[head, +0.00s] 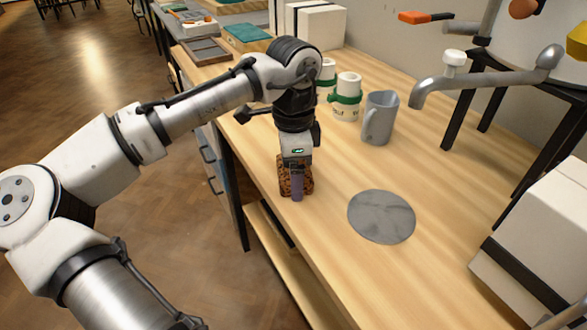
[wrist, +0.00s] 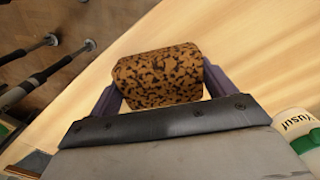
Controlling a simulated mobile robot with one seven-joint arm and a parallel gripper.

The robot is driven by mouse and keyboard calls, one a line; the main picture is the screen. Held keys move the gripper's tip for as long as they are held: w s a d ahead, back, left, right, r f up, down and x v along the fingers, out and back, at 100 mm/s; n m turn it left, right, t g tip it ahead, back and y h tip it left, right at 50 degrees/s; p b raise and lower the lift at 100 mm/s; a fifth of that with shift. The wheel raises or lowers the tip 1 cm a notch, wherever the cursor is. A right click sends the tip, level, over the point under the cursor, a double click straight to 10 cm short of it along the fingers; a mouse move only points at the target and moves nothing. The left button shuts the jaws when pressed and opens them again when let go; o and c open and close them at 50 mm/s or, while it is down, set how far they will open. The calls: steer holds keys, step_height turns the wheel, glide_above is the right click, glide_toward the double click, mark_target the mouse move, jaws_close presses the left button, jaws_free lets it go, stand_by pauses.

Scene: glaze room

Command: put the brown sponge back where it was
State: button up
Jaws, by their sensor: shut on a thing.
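The brown sponge (wrist: 158,76) is a mottled brown block with dark speckles. In the head view the sponge (head: 284,182) is partly hidden behind a gripper finger, near the left edge of the wooden table (head: 330,255). My gripper (head: 296,192) points down and is shut on the sponge; in the wrist view its purple fingers (wrist: 160,88) press on both sides of it. I cannot tell whether the sponge touches the tabletop or is just above it.
A round grey marble disc (head: 381,217) lies to the right of my gripper. A grey pitcher (head: 379,118) and white jars with green bands (head: 346,97) stand behind. The table front is clear.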

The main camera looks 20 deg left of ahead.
steer(key=shift+f, duration=0.15)
steer(key=o, duration=0.9)
step_height(320, 180, up, 12)
steer(key=shift+r+p, duration=0.2)
steer(key=shift+p, duration=0.55)
